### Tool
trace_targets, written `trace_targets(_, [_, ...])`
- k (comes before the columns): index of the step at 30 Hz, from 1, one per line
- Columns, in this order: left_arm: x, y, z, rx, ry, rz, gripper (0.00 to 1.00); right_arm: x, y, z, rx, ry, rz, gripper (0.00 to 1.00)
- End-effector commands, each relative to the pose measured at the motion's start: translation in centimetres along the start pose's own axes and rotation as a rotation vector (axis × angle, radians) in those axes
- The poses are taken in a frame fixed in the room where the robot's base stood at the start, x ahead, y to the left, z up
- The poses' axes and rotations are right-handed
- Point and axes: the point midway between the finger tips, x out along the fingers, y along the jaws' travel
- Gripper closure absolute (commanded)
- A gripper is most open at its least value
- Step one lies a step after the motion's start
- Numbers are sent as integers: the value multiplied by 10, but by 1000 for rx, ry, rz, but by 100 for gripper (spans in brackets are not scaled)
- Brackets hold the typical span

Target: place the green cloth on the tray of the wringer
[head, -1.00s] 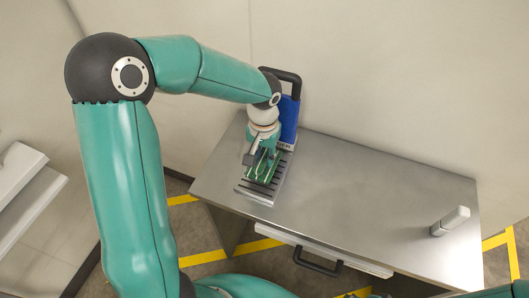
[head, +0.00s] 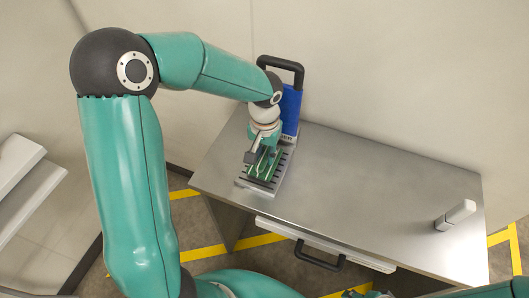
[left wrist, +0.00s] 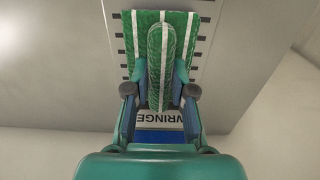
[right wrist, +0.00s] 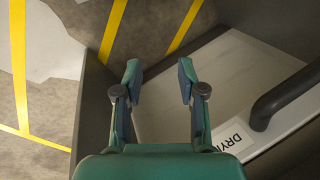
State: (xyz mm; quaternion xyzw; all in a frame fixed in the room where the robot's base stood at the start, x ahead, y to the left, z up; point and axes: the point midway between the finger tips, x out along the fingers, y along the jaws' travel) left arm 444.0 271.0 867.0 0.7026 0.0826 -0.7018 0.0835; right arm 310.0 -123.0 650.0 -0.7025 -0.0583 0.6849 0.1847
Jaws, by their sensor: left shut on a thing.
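The green cloth with white stripes (left wrist: 195,35) lies over the slotted tray of the wringer in the left wrist view. It also shows in the head view (head: 265,163), partly hidden by my gripper. My left gripper (left wrist: 160,85) is shut on a raised fold of the cloth, right over the tray. The wringer (head: 291,108) is blue with a black handle, and its grey tray (head: 247,184) has dark slots. The label on the wringer is partly readable in the left wrist view. My right gripper (right wrist: 160,75) is open and empty in the right wrist view.
The wringer stands at the left back of a steel table (head: 370,190). A small light-coloured upright object (head: 455,215) stands near its right end. A drawer with a black handle (head: 320,256) is below the front edge. The table's middle is clear.

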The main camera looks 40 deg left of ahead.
Motion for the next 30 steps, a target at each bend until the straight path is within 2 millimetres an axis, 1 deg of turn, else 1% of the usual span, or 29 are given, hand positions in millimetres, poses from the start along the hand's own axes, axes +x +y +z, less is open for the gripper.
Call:
trace_targets(9, [8, 0, 0, 1, 0, 0, 100, 7, 2, 0, 0, 0, 0, 60])
trace_targets(10, [6, 0, 0, 1, 1, 0, 71, 6, 2, 0, 0, 0, 0, 60])
trace_targets(14, [6, 1, 0, 1, 0, 0, 50, 5, 2, 0, 0, 0, 0, 60])
trace_targets(15, [6, 1, 0, 1, 0, 0, 47, 5, 2, 0, 0, 0, 0, 60])
trace_targets(25, [4, 1, 0, 1, 1, 0, 47, 5, 2, 0, 0, 0, 0, 60])
trace_targets(28, [-3, 1, -2, 1, 4, 0, 47, 5, 2, 0, 0, 0, 0, 60])
trace_targets(30, [-12, 1, -2, 2, 5, -1, 47, 5, 2, 0, 0, 0, 0, 60])
